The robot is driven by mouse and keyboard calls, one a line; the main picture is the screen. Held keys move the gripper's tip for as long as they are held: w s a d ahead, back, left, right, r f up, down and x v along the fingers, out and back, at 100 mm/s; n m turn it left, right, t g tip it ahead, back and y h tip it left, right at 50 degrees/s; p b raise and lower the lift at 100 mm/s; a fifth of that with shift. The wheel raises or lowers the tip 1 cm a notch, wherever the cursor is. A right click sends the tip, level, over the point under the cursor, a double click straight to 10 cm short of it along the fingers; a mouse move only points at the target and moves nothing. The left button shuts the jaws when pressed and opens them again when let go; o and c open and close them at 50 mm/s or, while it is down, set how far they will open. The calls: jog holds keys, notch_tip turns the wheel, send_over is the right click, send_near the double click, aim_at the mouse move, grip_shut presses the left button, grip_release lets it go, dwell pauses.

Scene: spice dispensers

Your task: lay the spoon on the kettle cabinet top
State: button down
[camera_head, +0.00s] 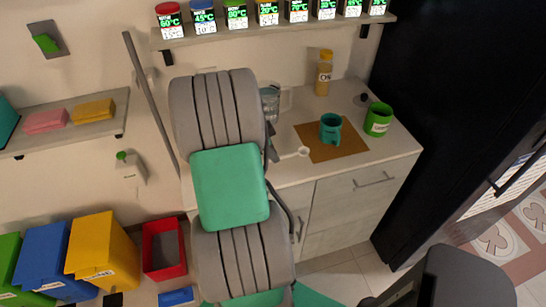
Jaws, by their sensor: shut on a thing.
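My gripper (272,152) is a small dark shape at the right edge of my large grey and green arm, which hides most of it. It is shut on the spoon (303,151), whose pale, rounded end sticks out to the right. The spoon shows over the front left part of the light cabinet top (385,150), left of the brown mat. I cannot tell whether it touches the surface. A clear glass vessel (270,100), perhaps the kettle, stands behind the gripper, partly hidden by my arm.
A teal mug (330,127) stands on the brown mat (345,151). A green mug (378,119) and a yellow-capped bottle (323,74) stand behind and right. A shelf of labelled jars (265,29) hangs above. Coloured bins (95,245) stand at lower left.

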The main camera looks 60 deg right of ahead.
jog(key=shift+s+f, duration=0.1)
jog(key=shift+f, duration=1.35)
jog(key=c, duration=1.4)
grip_release()
jog(key=v, duration=1.2)
jog(key=w+a+r+n+t, duration=0.3)
jog(key=w+a+n, duration=0.5)
jog(key=a, duration=0.3)
jog(key=a+n+t+y, duration=0.1)
jog(key=a+n, duration=0.5)
jog(key=a, duration=0.3)
jog(key=a+n+t+y, duration=0.1)
jog(key=a+n, duration=0.6)
jog(key=a, duration=0.2)
jog(key=s+a+n+t+y, duration=0.1)
jog(key=a+n, duration=0.5)
jog(key=a, duration=0.3)
jog(key=shift+a+t, duration=0.2)
jog(key=shift+t, duration=0.2)
